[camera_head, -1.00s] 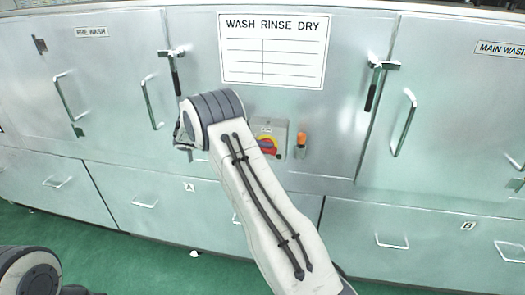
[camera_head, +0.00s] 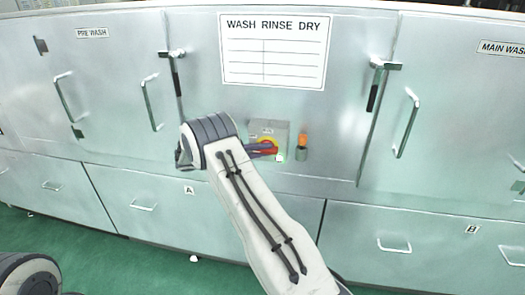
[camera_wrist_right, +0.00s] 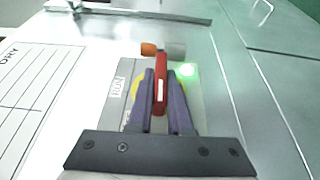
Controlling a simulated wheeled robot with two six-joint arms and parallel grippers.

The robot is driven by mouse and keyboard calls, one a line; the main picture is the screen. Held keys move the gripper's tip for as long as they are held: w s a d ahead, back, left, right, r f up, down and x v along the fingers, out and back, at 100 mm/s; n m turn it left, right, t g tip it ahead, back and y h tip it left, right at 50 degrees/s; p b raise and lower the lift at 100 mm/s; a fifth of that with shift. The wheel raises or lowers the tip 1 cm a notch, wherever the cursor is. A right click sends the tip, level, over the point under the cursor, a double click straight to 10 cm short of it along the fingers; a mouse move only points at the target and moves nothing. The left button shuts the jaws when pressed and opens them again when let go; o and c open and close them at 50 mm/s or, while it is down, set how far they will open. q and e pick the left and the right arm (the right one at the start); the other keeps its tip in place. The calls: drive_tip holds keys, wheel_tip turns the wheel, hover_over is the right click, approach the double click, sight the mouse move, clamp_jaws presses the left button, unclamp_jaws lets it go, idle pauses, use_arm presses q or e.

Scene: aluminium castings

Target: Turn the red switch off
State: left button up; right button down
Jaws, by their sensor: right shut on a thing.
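The red switch (camera_head: 270,151) is a red handle on a yellow disc, on a grey box (camera_head: 281,130) fixed to the steel machine front. In the right wrist view the red handle (camera_wrist_right: 160,84) stands between the two purple fingers, with yellow showing at their sides. My right gripper (camera_wrist_right: 161,90) is shut on the handle. In the head view its fingers (camera_head: 262,149) reach the box from the left and partly cover the switch. My left gripper is not in view; only part of my arm shows at the lower left.
An orange-topped knob (camera_head: 302,141) sits right of the box. A green light (camera_wrist_right: 188,70) glows near the handle. A "WASH RINSE DRY" sign (camera_head: 274,62) hangs above. Door handles (camera_head: 407,125) and latches (camera_head: 375,85) stick out. Green floor (camera_head: 120,255) is clear in front.

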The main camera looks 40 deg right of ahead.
drive_tip(key=c, duration=0.8)
unclamp_jaws()
drive_tip(key=shift+c, duration=0.2)
drive_tip(key=shift+w+a+f, duration=0.1)
drive_tip(key=shift+w+a, duration=0.15)
drive_tip(key=shift+a, duration=0.25)
drive_tip(key=p+v, duration=0.9)
drive_tip(key=p, duration=0.1)
drive_tip(key=shift+a, duration=0.2)
